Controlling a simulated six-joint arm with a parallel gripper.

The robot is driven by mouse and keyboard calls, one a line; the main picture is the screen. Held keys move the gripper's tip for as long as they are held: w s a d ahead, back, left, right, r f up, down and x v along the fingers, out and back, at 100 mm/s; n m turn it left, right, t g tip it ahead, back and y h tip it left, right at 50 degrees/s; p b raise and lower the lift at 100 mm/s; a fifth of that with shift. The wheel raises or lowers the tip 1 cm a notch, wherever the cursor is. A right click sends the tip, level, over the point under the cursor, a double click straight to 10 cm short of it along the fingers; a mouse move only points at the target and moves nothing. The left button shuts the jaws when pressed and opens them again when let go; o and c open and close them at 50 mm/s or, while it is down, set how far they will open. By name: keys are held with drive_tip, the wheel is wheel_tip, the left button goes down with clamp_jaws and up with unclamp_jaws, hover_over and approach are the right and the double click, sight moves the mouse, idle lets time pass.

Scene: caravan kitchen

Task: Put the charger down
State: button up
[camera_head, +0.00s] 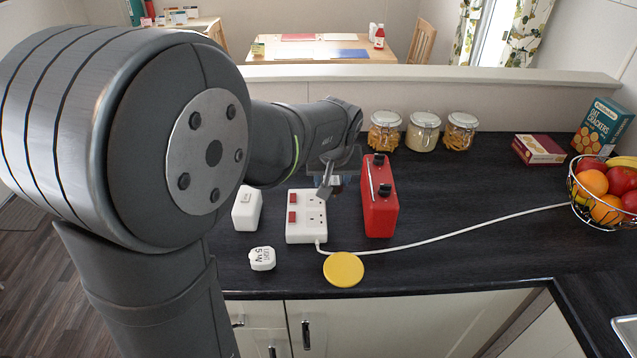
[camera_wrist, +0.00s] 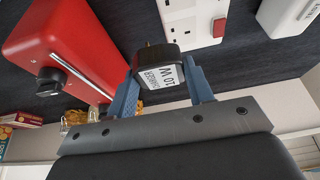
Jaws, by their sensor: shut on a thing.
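My gripper (camera_wrist: 163,84) is shut on a black charger (camera_wrist: 160,62); its blue fingers are on either side of it. The charger has a white label reading "CHARGER 10 W", and a brass-coloured pin shows at its far end. In the head view my gripper (camera_head: 329,183) is above the back of the white power strip (camera_head: 306,230), left of the red radio (camera_head: 380,212); the charger is mostly hidden there. The strip has red switches and sockets. A yellow disc (camera_head: 344,269) lies on the counter in front of it.
A white box-shaped adapter (camera_head: 247,210) and a small white plug (camera_head: 262,258) marked 5 W are left of the strip. The strip's white cable (camera_head: 450,238) runs right to the fruit basket (camera_head: 605,198). Jars (camera_head: 424,133) stand behind. The dark counter (camera_head: 480,200) is clear at centre right.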

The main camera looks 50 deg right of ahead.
drive_tip(key=s+r, duration=0.4)
drive_tip(key=s, duration=0.2)
drive_tip(key=s+a+f, duration=0.1)
drive_tip(key=s+a, duration=0.5)
drive_tip(key=s, duration=0.3)
drive_tip(key=s+a, duration=0.6)
drive_tip(key=s, duration=0.2)
approach(343, 262)
drive_tip(key=shift+w+d+r, duration=0.3)
drive_tip(key=shift+w+d, duration=0.2)
drive_tip(key=shift+w+f, duration=0.1)
drive_tip(key=shift+f, duration=2)
drive_tip(key=shift+f, duration=0.1)
drive_tip(key=o, duration=1)
drive_tip(key=shift+c, duration=0.2)
